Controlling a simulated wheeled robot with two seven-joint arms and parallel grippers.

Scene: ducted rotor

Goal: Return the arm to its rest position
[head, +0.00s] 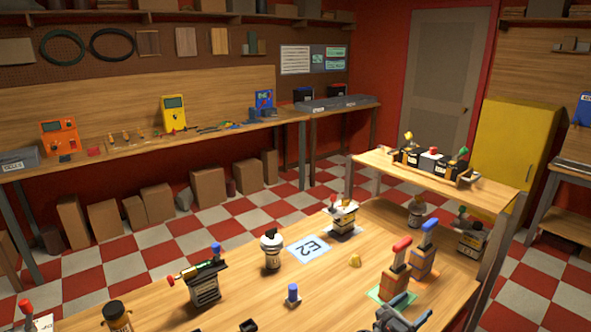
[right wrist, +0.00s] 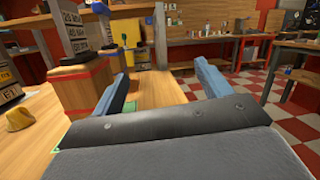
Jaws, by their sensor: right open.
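My right gripper (head: 400,314) is at the bottom right of the head view, low by the near edge of the wooden table (head: 335,290). In the right wrist view its two blue-grey fingers (right wrist: 166,88) stand wide apart, with nothing between them but table and background. It is apart from the red-topped orange block (head: 395,277) and the blue-topped block (head: 424,257), which stand just beyond it in the head view. My left gripper is not in view.
A green mat (head: 378,294) lies under the red-topped block. A raised shelf (head: 490,194) stands at the back right.

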